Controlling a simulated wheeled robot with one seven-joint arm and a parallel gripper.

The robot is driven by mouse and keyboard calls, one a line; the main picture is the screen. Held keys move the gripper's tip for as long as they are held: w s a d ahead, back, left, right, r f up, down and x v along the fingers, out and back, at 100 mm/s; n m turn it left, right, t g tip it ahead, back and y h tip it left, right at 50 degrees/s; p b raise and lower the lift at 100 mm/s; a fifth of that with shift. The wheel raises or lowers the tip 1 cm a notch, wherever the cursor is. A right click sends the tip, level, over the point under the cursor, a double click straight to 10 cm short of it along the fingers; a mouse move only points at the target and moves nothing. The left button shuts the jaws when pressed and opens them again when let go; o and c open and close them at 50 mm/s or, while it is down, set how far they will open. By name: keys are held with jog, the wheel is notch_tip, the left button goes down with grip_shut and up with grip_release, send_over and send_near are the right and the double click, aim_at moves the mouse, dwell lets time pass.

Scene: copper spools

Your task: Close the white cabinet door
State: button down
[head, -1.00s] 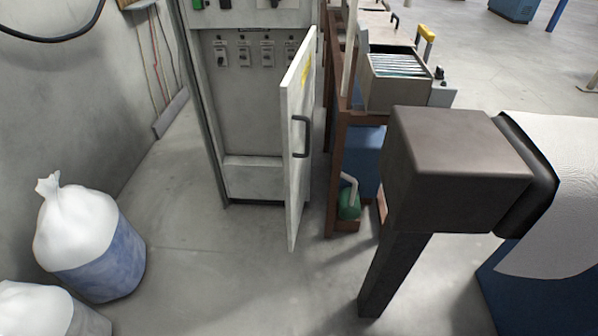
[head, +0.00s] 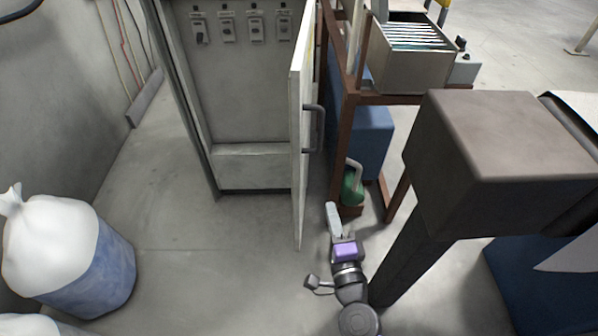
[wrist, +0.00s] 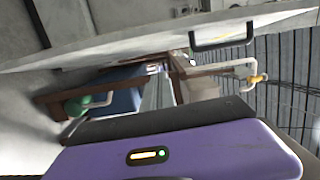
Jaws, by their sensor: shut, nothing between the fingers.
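The white cabinet door (head: 299,150) stands wide open. It is hinged at the right side of the grey-white cabinet (head: 250,165) and juts out towards me, almost edge-on. Its dark handle (head: 319,130) is on the door's right-hand face. My gripper (head: 333,212), with a purple body, is shut and empty, low and just right of the door's near edge. I cannot tell whether it touches the door. In the wrist view the door (wrist: 130,45) and its handle (wrist: 222,40) cross the top, above the purple body; the fingertips cannot be made out there.
A brown rack (head: 345,150) with a green object (head: 351,187) stands close right of the door. A dark machine block on a post (head: 500,135) is farther right. A white-topped blue sack (head: 85,270) sits at left. The floor before the cabinet is clear.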

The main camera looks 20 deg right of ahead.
jog(key=w+a, duration=0.1)
jog(key=w, duration=1)
jog(key=shift+w+a+m, duration=0.25)
jog(key=shift+a+m, duration=0.05)
